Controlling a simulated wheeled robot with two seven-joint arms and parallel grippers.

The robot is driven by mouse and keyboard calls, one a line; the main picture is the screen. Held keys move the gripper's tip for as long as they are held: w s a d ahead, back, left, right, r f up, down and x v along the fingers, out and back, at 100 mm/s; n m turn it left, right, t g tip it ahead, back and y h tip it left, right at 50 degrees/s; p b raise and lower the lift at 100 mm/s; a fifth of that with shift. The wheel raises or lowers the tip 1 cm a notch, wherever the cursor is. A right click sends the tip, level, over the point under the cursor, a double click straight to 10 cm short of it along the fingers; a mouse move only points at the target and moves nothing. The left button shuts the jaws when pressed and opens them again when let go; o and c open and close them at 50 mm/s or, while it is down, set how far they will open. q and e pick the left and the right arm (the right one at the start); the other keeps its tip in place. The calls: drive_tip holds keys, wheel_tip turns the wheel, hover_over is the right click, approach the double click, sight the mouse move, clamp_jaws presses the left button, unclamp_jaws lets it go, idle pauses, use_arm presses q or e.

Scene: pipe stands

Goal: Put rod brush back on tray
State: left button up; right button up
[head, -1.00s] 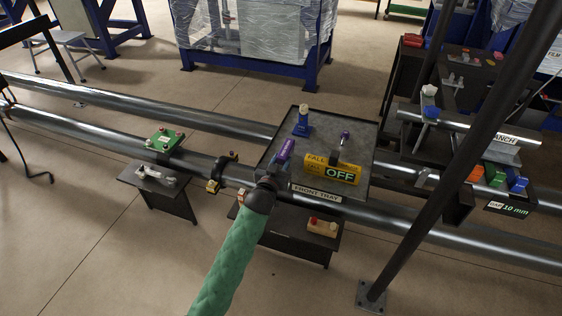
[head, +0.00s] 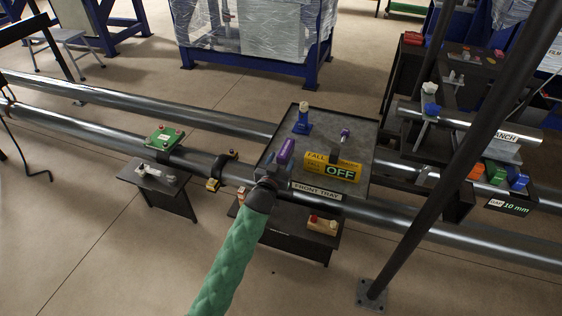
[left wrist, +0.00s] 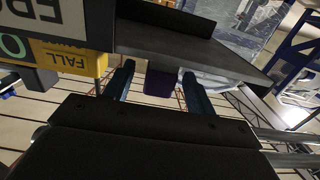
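A purple piece (head: 286,150), apparently the rod brush, is at the left edge of the front tray (head: 367,170). I cannot tell whether it rests fully on the tray. In the left wrist view the purple piece (left wrist: 159,84) shows between the two blue fingers, with a gap on each side. My left gripper (head: 272,172) is open at the tray's near left corner, just in front of the purple piece; its fingers also show in the left wrist view (left wrist: 158,72). The lower part of the purple piece is hidden. My right gripper is not in view.
A yellow sign marked OFF (head: 332,167), a blue stand (head: 302,123) and a small purple-topped piece (head: 344,134) stand on the tray. A dark post (head: 450,170) slants up at right. Long pipes (head: 90,132) run left of the tray.

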use_arm(q)
drive_tip(key=shift+s, duration=0.1)
drive_tip(key=shift+p+v, duration=0.65)
drive_tip(key=shift+v, duration=0.45)
drive_tip(key=shift+p+v, duration=0.45)
drive_tip(key=shift+v, duration=0.9)
